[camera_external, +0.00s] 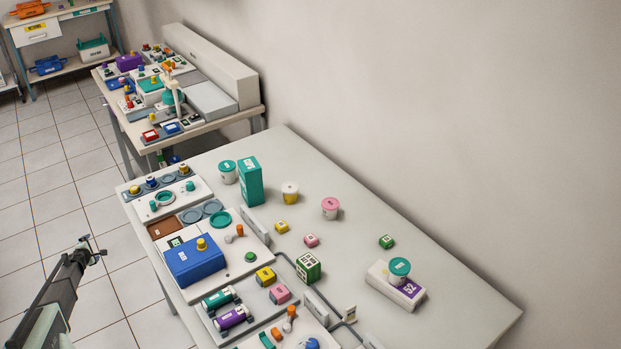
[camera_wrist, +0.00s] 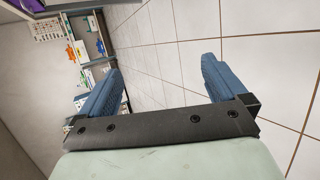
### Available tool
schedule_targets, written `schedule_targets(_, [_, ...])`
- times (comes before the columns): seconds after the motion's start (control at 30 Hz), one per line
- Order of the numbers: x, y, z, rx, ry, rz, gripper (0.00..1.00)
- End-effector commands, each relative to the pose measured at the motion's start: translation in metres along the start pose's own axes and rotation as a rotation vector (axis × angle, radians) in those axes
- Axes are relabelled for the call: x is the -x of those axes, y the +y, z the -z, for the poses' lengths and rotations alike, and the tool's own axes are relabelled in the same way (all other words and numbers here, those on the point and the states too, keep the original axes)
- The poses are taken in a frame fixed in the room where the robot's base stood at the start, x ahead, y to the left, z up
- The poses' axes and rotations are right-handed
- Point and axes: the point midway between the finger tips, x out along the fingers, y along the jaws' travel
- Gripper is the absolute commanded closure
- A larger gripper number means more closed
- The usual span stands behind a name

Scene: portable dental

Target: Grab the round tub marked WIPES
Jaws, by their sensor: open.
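Two white round tubs with teal lids show in the external view. One tub (camera_external: 228,173) stands at the back left of the near table, beside a tall teal box (camera_external: 250,181). The other tub (camera_external: 399,271) is on top of a white and purple box (camera_external: 397,286) marked 52, at the right. Their labels are too small to read, so I cannot tell which says WIPES. My gripper (camera_external: 93,247) is off the table's left side, apart from both tubs. In the wrist view my gripper (camera_wrist: 160,66) is open and empty, with floor tiles between its fingers.
A pink-lidded tub (camera_external: 330,208) and a yellow-lidded tub (camera_external: 290,193) stand mid-table. Trays with a blue box (camera_external: 195,262) and small parts fill the table's left side. The right part of the table is mostly clear. A wall runs behind.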

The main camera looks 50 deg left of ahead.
Motion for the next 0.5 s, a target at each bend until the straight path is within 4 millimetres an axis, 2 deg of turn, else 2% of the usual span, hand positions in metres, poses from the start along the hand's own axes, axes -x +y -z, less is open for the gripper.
schedule_targets(0.03, [-0.004,0.019,-0.004,0.020,-0.010,-0.016,0.01])
schedule_targets(0.17, [-0.009,0.066,-0.026,0.067,-0.057,-0.046,0.01])
schedule_targets(0.27, [-0.010,0.110,-0.055,0.090,-0.117,-0.064,0.01])
schedule_targets(0.37, [-0.007,0.155,-0.096,0.101,-0.194,-0.072,0.01])
schedule_targets(0.5, [0.004,0.215,-0.160,0.100,-0.306,-0.064,0.01])
